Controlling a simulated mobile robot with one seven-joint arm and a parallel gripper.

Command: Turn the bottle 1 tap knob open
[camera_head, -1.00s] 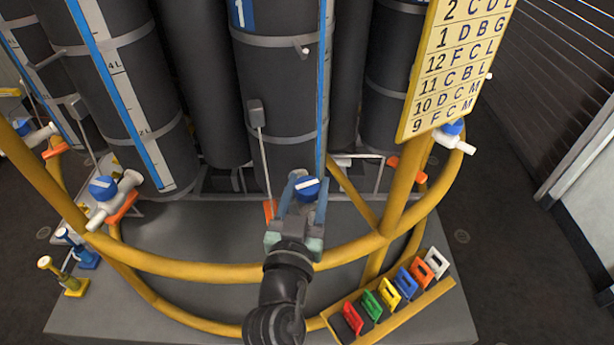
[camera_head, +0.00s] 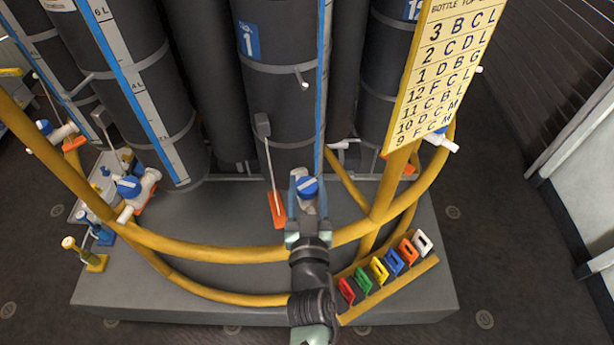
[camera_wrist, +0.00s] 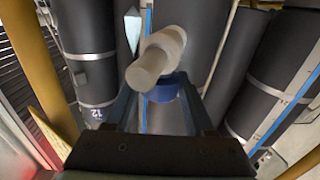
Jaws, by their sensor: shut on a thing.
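Bottle 1 (camera_head: 284,115) is a tall dark cylinder with a blue number 1 label, in the middle of the head view. Its tap knob (camera_head: 307,187) is blue with a white bar across the top, low in front of the bottle. My gripper (camera_head: 308,194) reaches it from the front, with a finger on each side, shut on the knob. In the wrist view the blue knob (camera_wrist: 164,90) shows between the fingers, below a white tap spout (camera_wrist: 158,58). The fingers partly hide the knob's sides, and how far it is turned is hard to tell.
A yellow rail (camera_head: 215,252) curves round the front, with my arm crossing over it. A yellow rack (camera_head: 400,290) of coloured tags is at the right. The lettered board (camera_head: 440,75) stands above it. Another blue-knobbed tap (camera_head: 130,187) is at the left, near blue and yellow fittings (camera_head: 85,254).

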